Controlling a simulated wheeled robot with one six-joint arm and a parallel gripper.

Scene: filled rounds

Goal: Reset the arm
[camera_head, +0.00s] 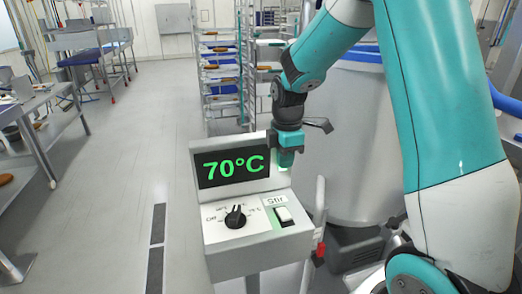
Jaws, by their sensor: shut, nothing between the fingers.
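My gripper (287,160) is shut and empty. It points down at the right edge of the control box's display, in front of or beside it; I cannot tell whether it touches. My teal and white arm comes in from the right and bends down to it. The grey control box (258,243) stands on a post in the middle. Its display (232,167) reads 70°C in green. Below it are a black dial (235,217) and a white switch (284,215) labelled "Stir".
A large grey vat (345,130) with a blue rim stands behind my arm at the right. Tall racks (220,75) with trays stand behind the box. Metal tables (40,105) line the left. The pale floor (140,130) between them is clear.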

